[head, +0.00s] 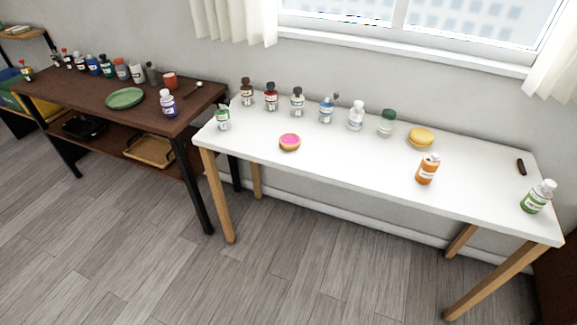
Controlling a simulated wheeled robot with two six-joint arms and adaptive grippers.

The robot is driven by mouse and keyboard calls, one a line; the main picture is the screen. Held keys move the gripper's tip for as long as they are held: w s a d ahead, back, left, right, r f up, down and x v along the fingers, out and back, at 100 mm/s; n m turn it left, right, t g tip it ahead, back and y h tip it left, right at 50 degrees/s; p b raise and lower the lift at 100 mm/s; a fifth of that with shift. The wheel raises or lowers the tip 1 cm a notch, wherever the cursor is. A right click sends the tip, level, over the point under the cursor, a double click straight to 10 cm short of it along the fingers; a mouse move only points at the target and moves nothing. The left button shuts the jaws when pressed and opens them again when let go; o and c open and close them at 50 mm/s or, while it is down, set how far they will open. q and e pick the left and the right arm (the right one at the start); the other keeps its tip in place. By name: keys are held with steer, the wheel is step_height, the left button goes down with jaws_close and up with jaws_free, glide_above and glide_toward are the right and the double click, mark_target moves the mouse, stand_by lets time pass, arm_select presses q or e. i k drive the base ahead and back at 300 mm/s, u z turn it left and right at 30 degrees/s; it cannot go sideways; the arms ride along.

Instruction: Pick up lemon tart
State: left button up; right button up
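A round yellow pastry (421,137), which looks like the lemon tart, lies toward the back of the white table (340,158), right of its middle. A smaller round pastry with a pink top (290,142) lies farther left on the same table, nearer the front edge. An orange bottle with a white cap (427,170) stands in front of the yellow pastry, slightly to its right. A clear jar with a green lid (386,123) stands just left of the yellow pastry. Neither of my grippers is in view.
Several bottles line the white table's back edge. A green-labelled bottle (538,196) and a small dark object (521,167) are at its right end. A dark wooden table (75,92) with bottles and a green plate (125,98) stands left. The floor in front is clear.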

mark_target(290, 142)
steer(key=u, duration=0.15)
steer(key=k, duration=0.45)
steer(key=z, duration=1.55)
steer(key=i, duration=1.6)
steer(key=u, duration=0.55)
